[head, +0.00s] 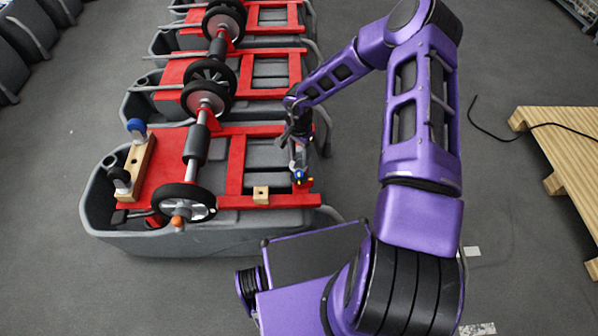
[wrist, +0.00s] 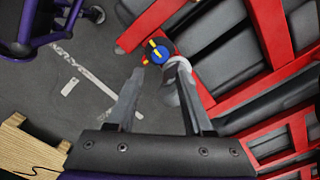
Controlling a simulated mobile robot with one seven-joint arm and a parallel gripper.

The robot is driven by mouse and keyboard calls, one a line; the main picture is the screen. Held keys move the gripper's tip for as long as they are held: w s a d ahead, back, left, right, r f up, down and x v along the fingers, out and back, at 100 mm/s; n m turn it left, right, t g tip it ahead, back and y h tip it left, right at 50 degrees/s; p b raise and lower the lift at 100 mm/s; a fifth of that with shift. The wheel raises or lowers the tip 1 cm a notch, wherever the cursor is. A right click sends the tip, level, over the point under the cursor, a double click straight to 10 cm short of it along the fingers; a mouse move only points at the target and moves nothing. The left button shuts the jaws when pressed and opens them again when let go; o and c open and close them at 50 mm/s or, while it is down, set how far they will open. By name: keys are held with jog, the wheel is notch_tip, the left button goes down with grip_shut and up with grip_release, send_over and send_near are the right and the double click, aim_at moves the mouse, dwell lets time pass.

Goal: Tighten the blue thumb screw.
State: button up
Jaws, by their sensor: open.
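The blue thumb screw (wrist: 158,52) shows in the wrist view as a round blue knob with yellow and red parts, at a corner of the red frame (wrist: 270,25). In the head view the small blue and yellow screw (head: 299,176) is at the right end of the nearest red frame (head: 235,165). My gripper (wrist: 161,68) is open, its two fingers pointing toward the screw, which appears just beyond and between the tips. In the head view my gripper (head: 299,158) points down close above the screw. I cannot tell whether the fingers touch it.
Grey tanks (head: 150,240) with red frames, wheels and a shaft stand in a row. A wooden block (head: 261,195) sits on the near frame; a blue knob (head: 136,126) is at the left. A wooden pallet (head: 560,150) and cable lie right. The floor between is largely clear.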

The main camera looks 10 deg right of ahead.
aim_at(299, 173)
notch_tip(299, 173, down, 8)
jog(key=shift+f+b, duration=0.25)
jog(key=shift+b, duration=0.35)
grip_shut()
